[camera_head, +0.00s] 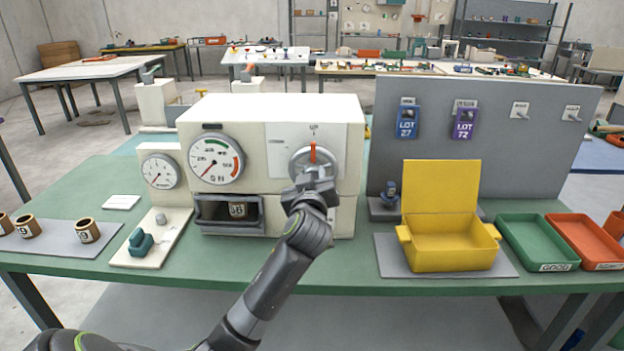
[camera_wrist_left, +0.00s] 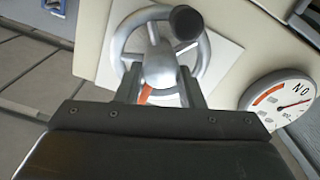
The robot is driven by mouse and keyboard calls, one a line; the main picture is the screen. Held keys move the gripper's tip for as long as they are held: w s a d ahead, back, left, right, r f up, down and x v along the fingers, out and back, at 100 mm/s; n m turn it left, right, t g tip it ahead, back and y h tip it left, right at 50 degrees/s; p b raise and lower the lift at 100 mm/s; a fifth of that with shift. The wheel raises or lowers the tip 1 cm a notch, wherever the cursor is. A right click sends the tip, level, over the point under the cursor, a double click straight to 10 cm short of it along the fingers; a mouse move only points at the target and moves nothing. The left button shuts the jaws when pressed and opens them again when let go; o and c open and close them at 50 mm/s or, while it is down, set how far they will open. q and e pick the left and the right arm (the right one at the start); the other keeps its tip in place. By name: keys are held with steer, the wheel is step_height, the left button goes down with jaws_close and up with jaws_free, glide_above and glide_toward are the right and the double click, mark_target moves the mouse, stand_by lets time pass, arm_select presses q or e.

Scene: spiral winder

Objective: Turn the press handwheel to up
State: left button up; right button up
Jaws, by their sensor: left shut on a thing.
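The press (camera_head: 272,110) is a cream box on the green table. Its grey handwheel (camera_head: 300,160) is on the right of the front face, with a red pointer (camera_head: 313,152) directed up toward a small label. My left gripper (camera_head: 315,180) is at the wheel and covers its lower part. In the left wrist view the gripper (camera_wrist_left: 160,95) is shut on the handwheel (camera_wrist_left: 165,15) near its hub. A dark knob (camera_wrist_left: 186,22) stands out from the rim there. My right gripper is not in view.
A round gauge (camera_head: 215,159) and a dark opening with a labelled cylinder (camera_head: 238,209) are on the press front. A yellow box (camera_head: 450,245), a green tray (camera_head: 538,243) and an orange tray (camera_head: 588,240) stand right. Brass rings (camera_head: 88,231) lie left.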

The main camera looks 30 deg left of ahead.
arm_select(q)
steer(key=shift+f, duration=0.15)
steer(key=o, duration=1)
